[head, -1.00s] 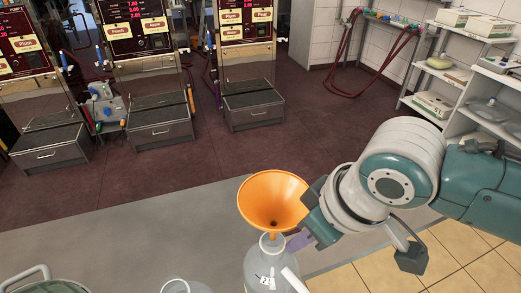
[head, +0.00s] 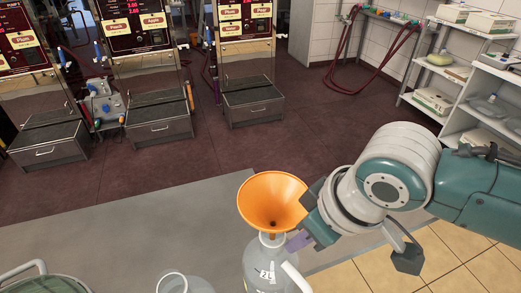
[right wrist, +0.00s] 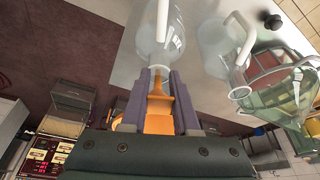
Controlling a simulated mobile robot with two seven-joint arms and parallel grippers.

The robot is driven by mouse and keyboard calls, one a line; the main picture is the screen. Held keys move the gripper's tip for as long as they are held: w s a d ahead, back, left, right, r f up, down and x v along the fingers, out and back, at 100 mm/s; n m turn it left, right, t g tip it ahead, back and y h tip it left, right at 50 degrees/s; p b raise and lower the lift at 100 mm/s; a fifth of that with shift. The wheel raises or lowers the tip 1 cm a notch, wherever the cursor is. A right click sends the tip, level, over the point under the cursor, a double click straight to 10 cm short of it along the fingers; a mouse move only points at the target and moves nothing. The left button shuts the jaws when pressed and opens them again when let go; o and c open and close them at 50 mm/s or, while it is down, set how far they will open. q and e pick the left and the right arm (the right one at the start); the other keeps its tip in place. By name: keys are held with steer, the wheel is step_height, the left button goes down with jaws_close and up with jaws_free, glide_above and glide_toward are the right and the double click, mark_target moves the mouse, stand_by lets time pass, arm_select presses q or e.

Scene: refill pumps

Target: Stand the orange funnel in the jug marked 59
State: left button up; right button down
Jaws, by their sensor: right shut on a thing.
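The orange funnel (head: 272,198) is upright, wide mouth up, over the neck of a clear grey jug (head: 256,262) at the bottom middle of the head view. My right gripper (head: 300,238) is shut on the funnel's lower part from the right. The right wrist view shows its purple fingers on both sides of the orange funnel (right wrist: 158,104), with the jug (right wrist: 165,38) just beyond. The spout's tip meets the jug's mouth; I cannot tell how far inside it is. My left gripper is out of view.
A second clear jug (head: 180,284) stands left of the funnel's jug, and a greenish container (head: 45,284) is at the bottom left. Pump machines (head: 245,60) stand behind. Shelves (head: 470,80) are at the right. The floor between is clear.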

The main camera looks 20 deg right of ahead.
steer(key=shift+f+b, duration=0.85)
steer(key=shift+f, duration=0.45)
steer(key=c, duration=0.6)
jaws_free()
steer(key=shift+r, duration=0.1)
